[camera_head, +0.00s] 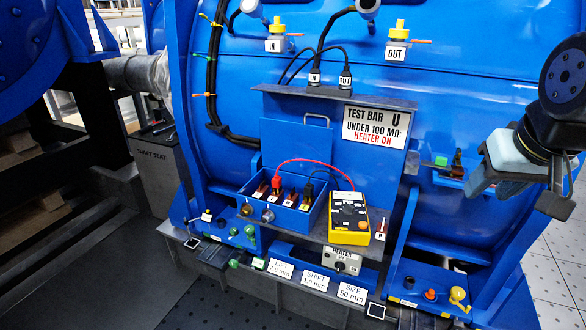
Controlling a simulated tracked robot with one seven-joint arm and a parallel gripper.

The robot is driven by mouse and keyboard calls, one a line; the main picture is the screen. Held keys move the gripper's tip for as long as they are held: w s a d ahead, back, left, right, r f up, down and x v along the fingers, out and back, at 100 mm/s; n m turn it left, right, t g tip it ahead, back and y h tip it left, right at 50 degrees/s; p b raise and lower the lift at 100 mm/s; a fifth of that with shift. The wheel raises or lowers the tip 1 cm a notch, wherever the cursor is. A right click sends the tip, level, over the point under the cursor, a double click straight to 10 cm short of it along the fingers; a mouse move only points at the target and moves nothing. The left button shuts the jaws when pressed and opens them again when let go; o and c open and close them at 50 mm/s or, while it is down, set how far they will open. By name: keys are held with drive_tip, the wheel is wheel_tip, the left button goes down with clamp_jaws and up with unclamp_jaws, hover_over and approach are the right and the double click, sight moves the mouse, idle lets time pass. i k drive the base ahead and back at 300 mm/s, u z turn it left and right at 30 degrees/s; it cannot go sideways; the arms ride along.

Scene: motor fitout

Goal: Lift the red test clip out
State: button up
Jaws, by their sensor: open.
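A black clip (308,190) with a black lead sits at the right end of the same row. My gripper (513,190) is open at the far right, well apart from the box and the clip. I see nothing between its jaws.
A sign (375,125) reading "TEST BAR U" hangs above the meter. A grey heater box (341,260) is below it. A yellow fitting (458,295) and an orange knob stand at lower right.

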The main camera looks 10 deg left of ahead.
sight(277, 182)
drive_tip(key=u, duration=0.05)
drive_tip(key=i, duration=1)
